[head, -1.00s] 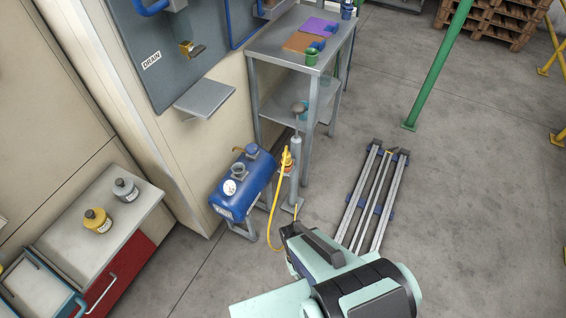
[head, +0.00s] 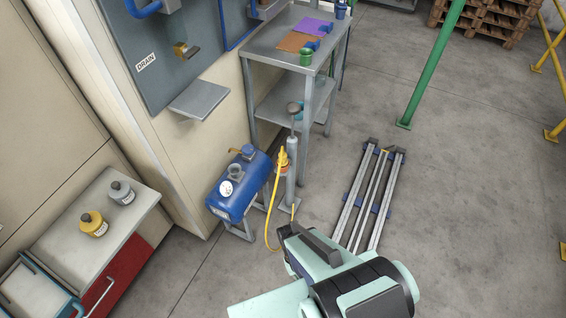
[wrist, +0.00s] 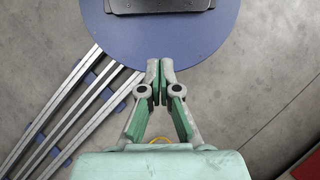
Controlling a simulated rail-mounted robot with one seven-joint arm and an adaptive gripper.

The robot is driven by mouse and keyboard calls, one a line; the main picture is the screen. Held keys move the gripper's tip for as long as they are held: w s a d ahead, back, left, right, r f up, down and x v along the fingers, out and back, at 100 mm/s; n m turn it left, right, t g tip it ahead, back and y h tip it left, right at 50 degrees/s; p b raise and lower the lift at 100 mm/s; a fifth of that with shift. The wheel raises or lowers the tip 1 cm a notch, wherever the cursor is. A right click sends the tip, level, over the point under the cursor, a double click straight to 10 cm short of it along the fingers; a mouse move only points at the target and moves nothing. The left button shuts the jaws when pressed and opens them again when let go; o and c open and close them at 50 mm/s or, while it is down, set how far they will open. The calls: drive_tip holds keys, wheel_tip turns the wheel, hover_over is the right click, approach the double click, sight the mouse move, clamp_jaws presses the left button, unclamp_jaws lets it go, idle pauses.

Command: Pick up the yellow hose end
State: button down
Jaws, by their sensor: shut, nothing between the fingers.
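The yellow hose end (head: 283,157) stands upright at an orange-red holder, beside a grey hand pump in the head view. My gripper (wrist: 158,78) is shut and empty in the wrist view, away from the hose end. In the head view my arm hides its fingers. A small yellow patch shows behind the gripper's base in the wrist view; I cannot tell what it is.
The grey pump (head: 292,165) stands close to the hose end. A metal shelf table (head: 262,47) is behind it, and a rail frame (head: 370,200) lies on the floor to the right. A cabinet with bottles (head: 60,235) is at left. Open floor lies right.

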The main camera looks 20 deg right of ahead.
idle(0.4)
drive_tip(key=c, duration=0.6)
unclamp_jaws()
drive_tip(key=shift+c, duration=0.2)
